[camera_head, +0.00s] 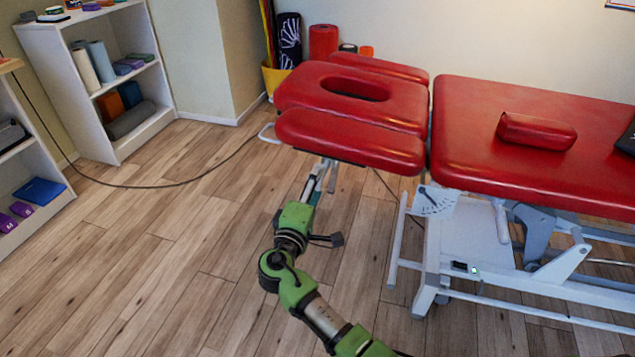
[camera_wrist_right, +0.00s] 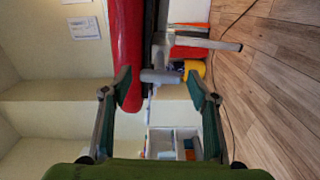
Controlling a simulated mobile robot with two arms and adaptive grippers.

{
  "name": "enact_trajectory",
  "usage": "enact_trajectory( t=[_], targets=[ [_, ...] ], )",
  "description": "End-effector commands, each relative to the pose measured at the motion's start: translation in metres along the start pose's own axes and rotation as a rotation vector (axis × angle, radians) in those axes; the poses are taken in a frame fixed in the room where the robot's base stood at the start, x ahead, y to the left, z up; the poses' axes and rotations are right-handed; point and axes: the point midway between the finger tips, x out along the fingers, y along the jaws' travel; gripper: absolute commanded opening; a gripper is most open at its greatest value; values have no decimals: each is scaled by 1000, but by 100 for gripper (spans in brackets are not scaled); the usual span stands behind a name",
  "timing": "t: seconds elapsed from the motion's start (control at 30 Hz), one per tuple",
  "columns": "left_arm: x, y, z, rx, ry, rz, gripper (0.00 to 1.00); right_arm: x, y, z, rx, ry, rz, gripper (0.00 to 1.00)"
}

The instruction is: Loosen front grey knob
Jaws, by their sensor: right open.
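The red treatment table's sectioned head end (camera_head: 350,98) is raised, with metal supports below it. In the right wrist view, a short grey cylindrical knob (camera_wrist_right: 160,76) sits on the metal frame beside the red padding (camera_wrist_right: 127,45). My right gripper (camera_wrist_right: 158,84) is open, its two green-grey fingers on either side of the knob in that picture, with gaps at both sides. I cannot tell how deep the knob lies between them. In the head view, my right gripper (camera_head: 318,182) is under the front armrest pad (camera_head: 350,141), and the knob cannot be made out. My left gripper is out of view.
A grey bar (camera_wrist_right: 205,43) runs close by the knob in the wrist view. The table's white base (camera_head: 430,275) and angle scale (camera_head: 433,200) stand right of my arm. A cable (camera_head: 165,184) crosses the floor.

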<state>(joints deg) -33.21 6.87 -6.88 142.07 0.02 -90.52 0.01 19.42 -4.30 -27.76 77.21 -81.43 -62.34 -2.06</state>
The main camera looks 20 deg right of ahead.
Motion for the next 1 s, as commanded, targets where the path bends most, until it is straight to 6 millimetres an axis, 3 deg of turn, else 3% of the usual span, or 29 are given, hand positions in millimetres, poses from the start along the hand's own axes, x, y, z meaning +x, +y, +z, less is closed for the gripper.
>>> enact_trajectory(
  t=[0.3, 0.5, 1.0],
  targets=[
    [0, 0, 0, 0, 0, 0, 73, -68, -2, 0, 1, 1, -4, 54],
    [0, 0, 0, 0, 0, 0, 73, -97, 0, 0, 0, 0, -2, 54],
    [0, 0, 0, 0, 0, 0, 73, -106, 0, 0, 0, 0, 0, 54]
  ],
)
